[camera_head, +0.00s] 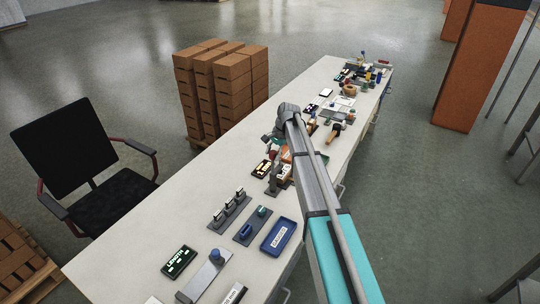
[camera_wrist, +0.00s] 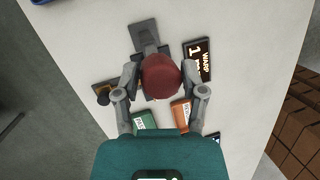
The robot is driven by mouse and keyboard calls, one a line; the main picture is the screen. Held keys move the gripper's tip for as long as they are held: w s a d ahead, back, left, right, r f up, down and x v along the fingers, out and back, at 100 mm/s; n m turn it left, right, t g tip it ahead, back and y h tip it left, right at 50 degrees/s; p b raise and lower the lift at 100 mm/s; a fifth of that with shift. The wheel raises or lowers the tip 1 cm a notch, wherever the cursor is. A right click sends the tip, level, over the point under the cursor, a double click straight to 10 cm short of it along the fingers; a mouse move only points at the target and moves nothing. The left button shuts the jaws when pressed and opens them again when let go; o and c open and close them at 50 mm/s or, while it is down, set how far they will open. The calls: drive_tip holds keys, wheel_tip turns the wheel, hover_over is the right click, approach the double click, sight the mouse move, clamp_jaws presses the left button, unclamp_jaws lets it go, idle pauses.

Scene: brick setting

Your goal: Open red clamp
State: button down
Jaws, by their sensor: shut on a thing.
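The red clamp shows in the wrist view as a round, dark red knob (camera_wrist: 161,77) above a grey metal base plate (camera_wrist: 143,34). My gripper (camera_wrist: 161,80) has one finger on each side of the knob and is shut on it. In the head view my gripper (camera_head: 272,148) is over the middle of the table, at the end of my arm. The knob is mostly hidden there behind my gripper. The lower part of the clamp is largely covered by the knob and the fingers in the wrist view.
In the wrist view, a black display with white text (camera_wrist: 197,60) stands right of the clamp; green (camera_wrist: 144,121) and orange (camera_wrist: 180,114) labelled pieces lie below it. In the head view, a blue tray (camera_head: 279,236) and grey fixtures (camera_head: 230,208) occupy the near table (camera_head: 160,200). A chair (camera_head: 80,150) stands left.

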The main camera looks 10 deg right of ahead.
drive_tip(key=shift+w, duration=0.35)
drive_tip(key=shift+c, duration=1.2)
unclamp_jaws()
drive_tip(key=shift+a, duration=0.1)
drive_tip(key=shift+s, duration=0.1)
